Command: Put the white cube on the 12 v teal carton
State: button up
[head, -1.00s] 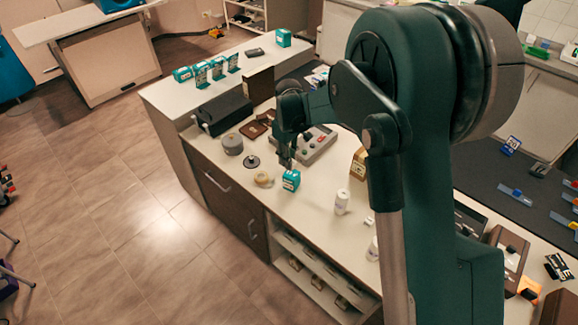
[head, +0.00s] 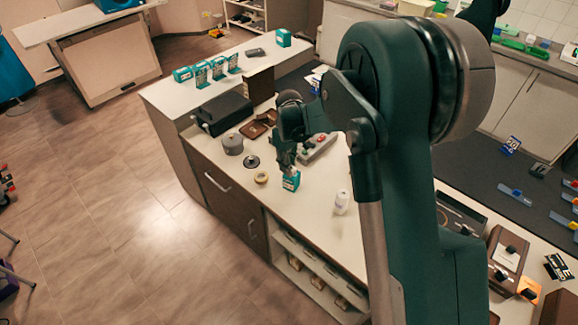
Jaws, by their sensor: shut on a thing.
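A small teal carton (head: 291,183) with a pale label stands upright on the white counter near its front edge. Its print is too small to read. My gripper (head: 289,170) points down right over this carton, with its fingertips at or just above the carton's top. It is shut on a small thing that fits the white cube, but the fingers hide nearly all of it. I cannot tell whether that thing touches the carton.
A tape roll (head: 261,177), a dark disc (head: 251,161) and a grey tin (head: 233,144) lie left of the carton. A white bottle (head: 341,201) stands to the right. A control box (head: 318,147) sits behind. More teal cartons (head: 183,74) stand on the raised shelf.

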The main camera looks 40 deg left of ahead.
jog(key=shift+f, duration=0.15)
jog(key=o, duration=0.7)
jog(key=shift+o, duration=0.2)
jog(key=shift+r, duration=0.25)
notch_tip(320, 180, up, 12)
dwell(0.7)
dwell(0.4)
